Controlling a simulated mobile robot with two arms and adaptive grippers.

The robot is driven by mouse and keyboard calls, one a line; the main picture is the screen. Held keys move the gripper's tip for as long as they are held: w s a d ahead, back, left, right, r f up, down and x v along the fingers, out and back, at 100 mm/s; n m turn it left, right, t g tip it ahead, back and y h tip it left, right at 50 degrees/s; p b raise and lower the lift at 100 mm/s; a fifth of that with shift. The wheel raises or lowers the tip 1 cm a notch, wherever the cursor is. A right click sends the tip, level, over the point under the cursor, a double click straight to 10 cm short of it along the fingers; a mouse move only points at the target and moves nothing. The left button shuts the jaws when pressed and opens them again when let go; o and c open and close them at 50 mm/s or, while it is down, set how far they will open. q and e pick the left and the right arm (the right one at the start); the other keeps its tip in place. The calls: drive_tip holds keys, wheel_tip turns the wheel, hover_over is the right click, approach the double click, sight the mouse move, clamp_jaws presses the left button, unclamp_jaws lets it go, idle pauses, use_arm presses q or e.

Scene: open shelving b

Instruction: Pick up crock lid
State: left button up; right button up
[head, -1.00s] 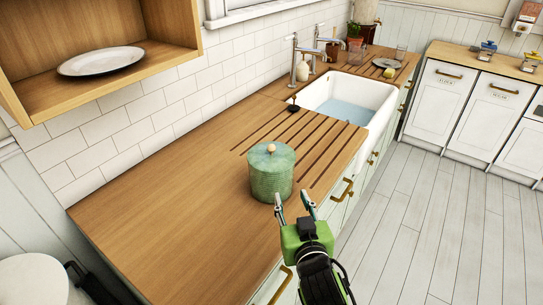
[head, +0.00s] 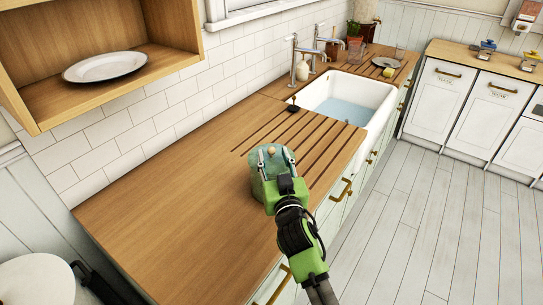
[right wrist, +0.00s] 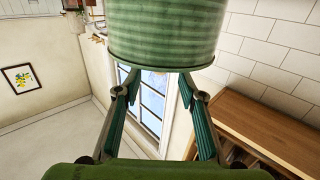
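A green ribbed crock (head: 257,189) stands upright on the wooden counter, left of the drainer grooves. Its pale green lid (head: 278,161) is on top, partly covered by my right gripper (head: 274,153), whose fingers reach over it. I cannot make out the lid's knob clearly. In the right wrist view the crock (right wrist: 165,35) fills the top middle, seemingly upside down. There the right gripper (right wrist: 159,82) has its fingers spread apart close to the rim, with nothing held between them. Whether they touch the lid is unclear. My left gripper does not show.
A white sink (head: 352,98) with water is set in the counter behind the crock. An open wooden shelf (head: 150,75) holding a white plate (head: 105,67) hangs at the upper left. The counter (head: 165,195) left of the crock is bare.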

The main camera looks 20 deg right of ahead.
sight(272, 150)
drive_tip(key=w, duration=0.2)
drive_tip(key=w+p, duration=0.1)
drive_tip(key=w, duration=0.1)
drive_tip(key=shift+w+d+r, duration=0.1)
drive_tip(key=shift+d, duration=0.15)
clamp_jaws()
drive_tip(key=shift+r, duration=0.15)
